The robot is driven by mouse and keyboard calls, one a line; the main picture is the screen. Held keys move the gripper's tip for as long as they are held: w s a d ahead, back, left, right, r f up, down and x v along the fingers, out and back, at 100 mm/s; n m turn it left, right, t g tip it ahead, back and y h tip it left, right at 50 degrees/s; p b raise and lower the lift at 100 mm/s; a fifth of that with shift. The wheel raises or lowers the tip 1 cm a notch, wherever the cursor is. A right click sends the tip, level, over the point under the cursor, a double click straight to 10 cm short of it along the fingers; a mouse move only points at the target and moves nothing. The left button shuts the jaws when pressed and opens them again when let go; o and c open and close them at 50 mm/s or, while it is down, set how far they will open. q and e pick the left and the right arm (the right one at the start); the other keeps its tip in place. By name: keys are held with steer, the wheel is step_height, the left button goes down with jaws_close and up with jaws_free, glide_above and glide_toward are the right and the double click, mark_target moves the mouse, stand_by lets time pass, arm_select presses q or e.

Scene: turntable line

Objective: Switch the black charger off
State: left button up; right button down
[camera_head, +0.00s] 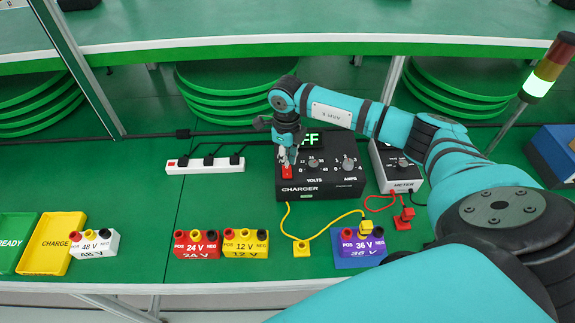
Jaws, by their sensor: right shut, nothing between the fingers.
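The black charger (318,187) stands on the green table, with VOLTS and AMPS knobs on its front and a red switch (287,172) at its left. My right gripper (288,161) is shut and empty, pointing down right at the red switch. I cannot tell whether the tips touch it. The switch's exact position is partly hidden. My left gripper is not in view.
Yellow leads run to a clip (301,248) on the table and a clip on the purple 36 V battery (363,243). The meter (397,168) stands right of the charger. A white power strip (204,164) lies left. Red (197,245), yellow (246,244) and white (94,243) batteries stand in front.

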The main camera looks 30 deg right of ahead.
mark_target(287, 168)
steer(key=shift+r+p, duration=1.35)
steer(key=shift+r, duration=1.25)
steer(key=shift+s+f, duration=0.1)
steer(key=shift+f, duration=0.05)
